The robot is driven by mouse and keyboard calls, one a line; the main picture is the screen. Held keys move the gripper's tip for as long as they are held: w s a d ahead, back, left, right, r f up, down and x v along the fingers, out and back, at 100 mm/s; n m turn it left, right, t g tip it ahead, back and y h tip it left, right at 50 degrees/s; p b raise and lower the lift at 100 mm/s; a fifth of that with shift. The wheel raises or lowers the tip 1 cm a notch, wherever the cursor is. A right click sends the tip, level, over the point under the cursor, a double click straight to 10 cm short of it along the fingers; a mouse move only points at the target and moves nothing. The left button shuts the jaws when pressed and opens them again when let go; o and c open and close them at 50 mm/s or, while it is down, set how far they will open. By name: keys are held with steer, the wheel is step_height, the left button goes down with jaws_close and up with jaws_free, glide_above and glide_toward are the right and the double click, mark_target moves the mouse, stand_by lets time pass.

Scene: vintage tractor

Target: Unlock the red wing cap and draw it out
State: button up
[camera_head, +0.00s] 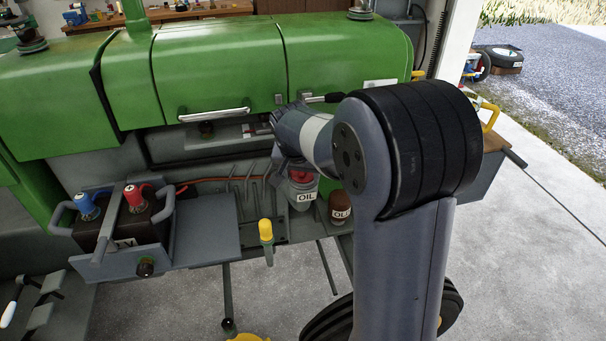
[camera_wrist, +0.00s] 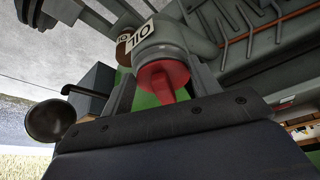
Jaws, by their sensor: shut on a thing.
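The red wing cap (camera_wrist: 165,78) sits on the grey filler neck with the white OIL label (camera_wrist: 143,34), near the middle of the wrist view. In the head view the red cap (camera_head: 300,176) shows just above its OIL label (camera_head: 305,197), partly hidden by my arm. My gripper (camera_wrist: 160,88) is shut on the red wing cap, with one finger on either side of it. The fingertips are partly hidden behind the cap and neck. The cap appears seated at the neck; I cannot tell whether it is turned.
A brown cap (camera_head: 341,208) stands right beside the oil filler. A yellow-topped dipstick (camera_head: 266,232) is to its left. A battery tray with red (camera_head: 135,197) and blue (camera_head: 87,206) terminals is further left. The green hood (camera_head: 220,70) overhangs above.

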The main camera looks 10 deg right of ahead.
stand_by(0.3)
steer(key=shift+w+a+m+h+b, duration=0.15)
steer(key=shift+m+h+b, duration=0.15)
steer(key=shift+m, duration=0.5)
steer(key=shift+a+m+g, duration=0.1)
steer(key=shift+m+g, duration=0.2)
steer(key=shift+m, duration=0.1)
steer(key=shift+r, duration=0.2)
steer(key=shift+r+p, duration=0.75)
steer(key=shift+r, duration=0.25)
steer(key=shift+r, duration=0.15)
